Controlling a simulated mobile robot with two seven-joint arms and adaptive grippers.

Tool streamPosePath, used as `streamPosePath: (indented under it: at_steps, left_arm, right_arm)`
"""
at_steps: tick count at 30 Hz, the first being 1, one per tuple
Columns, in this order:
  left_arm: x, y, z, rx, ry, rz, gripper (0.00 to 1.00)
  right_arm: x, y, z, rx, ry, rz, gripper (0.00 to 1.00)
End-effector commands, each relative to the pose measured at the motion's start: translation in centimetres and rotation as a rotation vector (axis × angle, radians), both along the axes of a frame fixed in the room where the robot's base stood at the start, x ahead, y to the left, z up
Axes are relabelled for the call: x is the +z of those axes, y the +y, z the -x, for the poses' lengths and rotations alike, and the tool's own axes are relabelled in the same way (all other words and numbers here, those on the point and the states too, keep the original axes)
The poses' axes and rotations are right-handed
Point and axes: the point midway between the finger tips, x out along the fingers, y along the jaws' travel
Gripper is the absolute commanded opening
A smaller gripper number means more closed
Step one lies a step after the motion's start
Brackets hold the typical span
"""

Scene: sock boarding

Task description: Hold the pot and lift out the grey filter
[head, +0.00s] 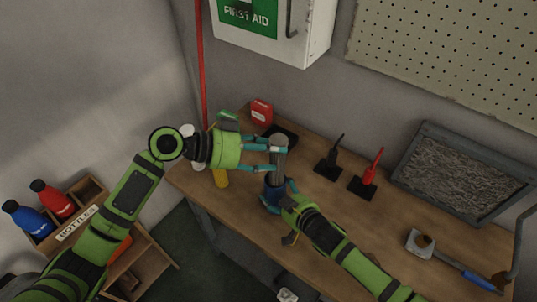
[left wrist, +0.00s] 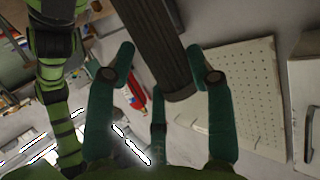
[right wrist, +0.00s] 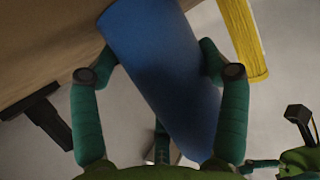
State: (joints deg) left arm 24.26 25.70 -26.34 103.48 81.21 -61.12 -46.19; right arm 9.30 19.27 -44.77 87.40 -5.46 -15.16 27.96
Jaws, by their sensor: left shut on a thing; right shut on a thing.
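The grey filter (head: 279,146), a long ribbed cylinder with a wider round end, stands nearly upright above the blue pot (head: 270,197). My left gripper (head: 279,159) is shut on the filter from the left, and the ribbed body (left wrist: 152,40) shows between its fingers in the left wrist view. My right gripper (head: 278,188) is shut around the pot, whose smooth blue side (right wrist: 160,75) fills the space between its fingers in the right wrist view. The filter's lower end is hidden, so I cannot tell how deep it sits in the pot.
A grey tray (head: 458,173) and a blue-handled tool (head: 452,266) are at right. A bottle rack (head: 78,222) stands at left.

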Motion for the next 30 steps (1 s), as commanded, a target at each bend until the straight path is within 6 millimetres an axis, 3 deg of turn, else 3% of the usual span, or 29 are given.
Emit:
streamPosePath:
  at_steps: [1,2,3,4,19,30]
  left_arm:
    - [0.0,-0.3,0.4,-0.01,0.013,0.008,0.1]
    - [0.0,-0.3,0.4,-0.01,0.013,0.008,0.1]
    - [0.0,-0.3,0.4,-0.011,0.014,0.008,0.1]
    - [0.0,-0.3,0.4,-0.01,0.014,0.007,0.1]
    - [-0.1,-0.1,0.2,-0.005,0.007,0.002,0.1]
    - [-0.1,-0.1,0.2,-0.005,0.006,0.002,0.1]
  right_arm:
    - [0.0,-0.2,-0.2,-0.004,0.0,0.003,0.4]
    - [0.0,-0.2,-0.2,-0.005,0.0,0.004,0.8]
    - [0.0,-0.2,-0.2,-0.005,0.0,0.004,0.95]
    - [0.0,-0.2,-0.2,-0.005,0.0,0.004,1.0]
    - [0.3,-0.6,0.5,-0.004,0.0,0.001,1.0]
    - [2.8,-4.2,5.8,-0.004,0.001,0.002,1.0]
